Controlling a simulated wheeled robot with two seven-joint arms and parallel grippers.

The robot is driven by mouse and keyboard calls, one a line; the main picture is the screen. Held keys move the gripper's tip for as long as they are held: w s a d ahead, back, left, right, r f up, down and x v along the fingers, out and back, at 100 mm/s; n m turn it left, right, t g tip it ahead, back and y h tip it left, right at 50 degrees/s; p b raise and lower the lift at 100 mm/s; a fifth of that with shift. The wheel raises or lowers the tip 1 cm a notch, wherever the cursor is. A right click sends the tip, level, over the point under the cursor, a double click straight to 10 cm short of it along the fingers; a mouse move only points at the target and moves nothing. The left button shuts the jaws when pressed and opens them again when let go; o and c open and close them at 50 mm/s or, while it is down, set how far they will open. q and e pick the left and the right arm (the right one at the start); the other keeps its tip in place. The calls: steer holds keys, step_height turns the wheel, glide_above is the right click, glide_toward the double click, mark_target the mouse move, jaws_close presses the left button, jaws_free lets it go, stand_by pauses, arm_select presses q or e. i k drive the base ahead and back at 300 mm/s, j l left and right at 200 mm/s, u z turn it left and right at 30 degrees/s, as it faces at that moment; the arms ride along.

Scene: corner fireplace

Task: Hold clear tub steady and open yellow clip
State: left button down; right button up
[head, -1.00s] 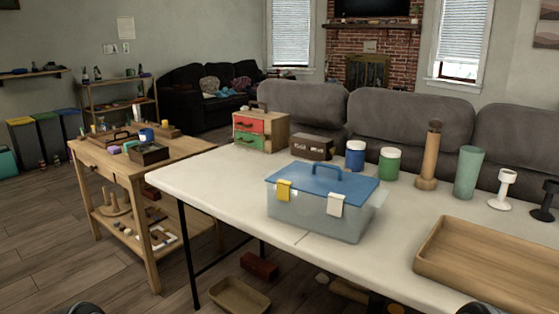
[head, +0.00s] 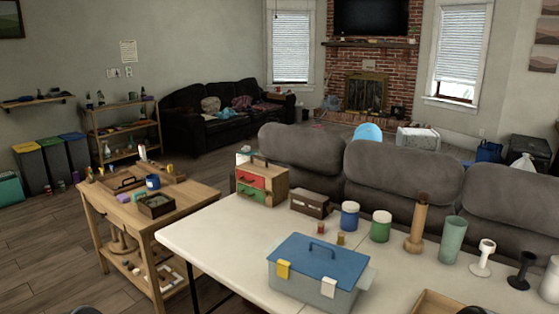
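The clear tub (head: 308,292) stands on the white table, with a blue lid (head: 322,261) and a blue handle on top. The yellow clip (head: 283,269) is on the left of its front side, at the lid's edge, and looks closed. A white clip (head: 328,287) is on the right of the same side. The tub's bottom front is close to the picture's lower edge. Neither gripper shows; only dark rounded parts of mine peek in at the bottom edge.
Behind the tub stand two small jars (head: 320,229), a brown box (head: 310,203), a blue jar (head: 349,215) and a green jar (head: 380,226). A wooden tray (head: 428,303) is to the right. White tabletop (head: 215,238) is bare left of the tub.

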mark_target(282, 267)
steer(key=z, duration=0.7)
steer(key=i+j+z, duration=0.1)
steer(key=j+z, duration=0.6)
steer(key=z, duration=0.15)
steer(key=j+z, duration=0.75)
steer(key=z, duration=0.15)
steer(key=k+j, duration=0.15)
steer(key=j, duration=0.2)
steer(key=k+j+z, duration=0.1)
steer(key=j, duration=0.3)
steer(key=k+j, duration=0.15)
steer(key=j, duration=0.2)
steer(key=k+j+z, duration=0.1)
steer(key=j, duration=0.25)
steer(key=k+j, duration=0.2)
steer(key=j, duration=0.2)
steer(key=k+j+z, duration=0.1)
steer(key=j, duration=0.25)
